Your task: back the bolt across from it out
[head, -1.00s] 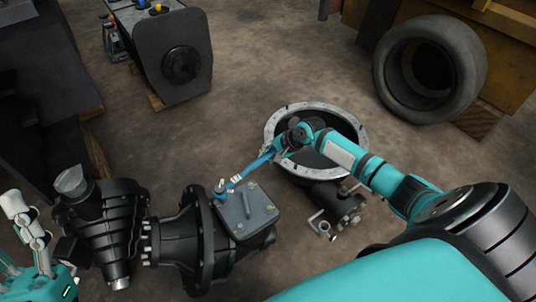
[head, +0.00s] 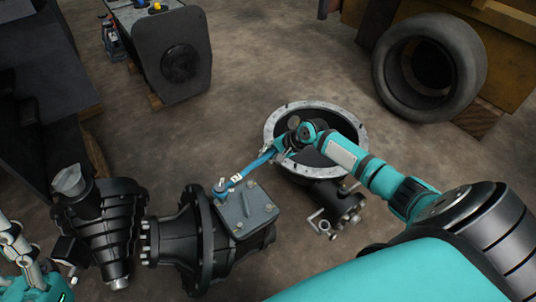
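A grey square cover plate (head: 248,207) with bolts near its corners sits on top of a black axle housing (head: 200,240). A blue wrench-like tool (head: 248,173) reaches to the plate's far-left corner, its head over the bolt there and hiding it. My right gripper (head: 279,152) is shut on the tool's other end, near the round ring's rim. Other bolts show at the far-right corner (head: 251,185), right corner (head: 269,208) and near corner (head: 238,227). My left gripper (head: 12,240) is partly in view at the lower left, away from the plate; its opening is unclear.
A large metal ring housing (head: 354,128) stands behind the plate, under my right forearm. A smaller part with pipe ends (head: 338,208) lies right of the plate. A black ribbed casing (head: 108,225) stands left. A tyre (head: 430,80) and dark machine block (head: 178,55) are farther back.

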